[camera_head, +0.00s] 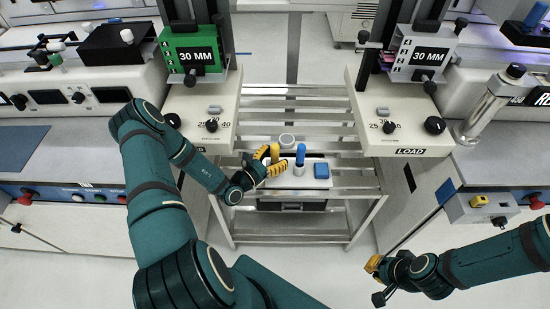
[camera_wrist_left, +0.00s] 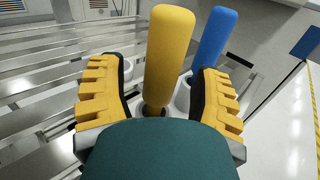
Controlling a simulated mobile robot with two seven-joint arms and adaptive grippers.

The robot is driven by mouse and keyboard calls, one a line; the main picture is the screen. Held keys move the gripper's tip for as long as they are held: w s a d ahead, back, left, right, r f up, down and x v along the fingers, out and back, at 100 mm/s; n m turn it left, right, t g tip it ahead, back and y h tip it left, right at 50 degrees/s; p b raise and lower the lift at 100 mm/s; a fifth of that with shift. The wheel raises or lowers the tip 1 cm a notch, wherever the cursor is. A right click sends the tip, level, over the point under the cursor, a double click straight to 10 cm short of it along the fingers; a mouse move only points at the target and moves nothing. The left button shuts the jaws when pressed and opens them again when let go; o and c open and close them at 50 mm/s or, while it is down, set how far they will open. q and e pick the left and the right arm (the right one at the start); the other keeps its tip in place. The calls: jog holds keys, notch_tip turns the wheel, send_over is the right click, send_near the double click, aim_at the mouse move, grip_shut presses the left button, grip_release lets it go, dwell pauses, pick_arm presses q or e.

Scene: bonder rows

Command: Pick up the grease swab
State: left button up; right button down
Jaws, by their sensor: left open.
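Two upright handled tools stand on a small white tray (camera_head: 311,184) on the slatted rack: one with a yellow handle (camera_head: 275,151) and one with a blue handle (camera_head: 300,153). I cannot tell by look which is the grease swab. My left gripper (camera_head: 266,167) is open at the yellow-handled tool. In the left wrist view the yellow handle (camera_wrist_left: 169,55) rises between the open yellow-padded fingers, with gaps on both sides. The blue handle (camera_wrist_left: 213,45) is just beyond the right finger. My right gripper (camera_head: 376,280) is away at the lower right, with nothing visible in it.
The metal rack (camera_head: 345,180) stands between two bench machines with a green 30 MM unit (camera_head: 190,50) and a white one (camera_head: 425,55). Open floor lies in front.

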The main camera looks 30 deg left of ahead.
pick_arm(q)
grip_shut()
jog(key=shift+r, duration=0.1)
dwell(0.3)
